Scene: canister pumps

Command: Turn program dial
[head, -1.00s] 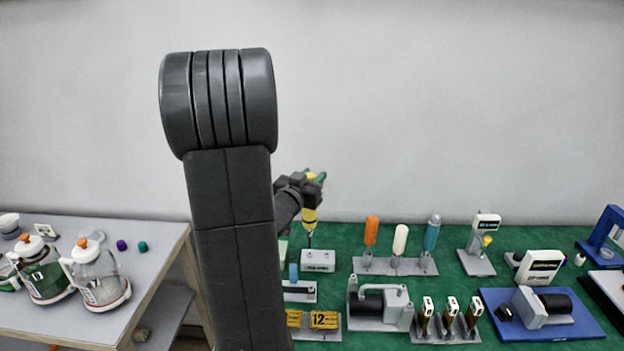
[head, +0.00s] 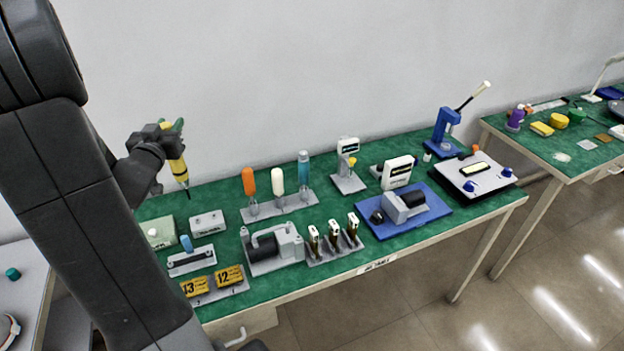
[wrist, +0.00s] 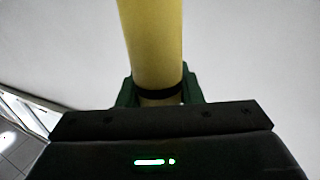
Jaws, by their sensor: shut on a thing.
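My gripper (head: 172,138) is shut on a yellow tool (head: 179,169) with a dark band and a thin dark tip, which looks like a screwdriver. The tool points down and slightly tilted, above the back left of the green-topped bench (head: 330,197). In the wrist view, the yellow handle (wrist: 152,45) rises between the green finger pads; its tip is out of that view. I cannot tell which part is the program dial.
Below the tool are a grey block (head: 207,223) and a pale green box (head: 159,233). A rack (head: 284,207) holds orange, white and teal handles. A blue-based motor unit (head: 403,205) and a blue lever press (head: 446,132) stand further right. A second green table (head: 570,153) is beyond a gap.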

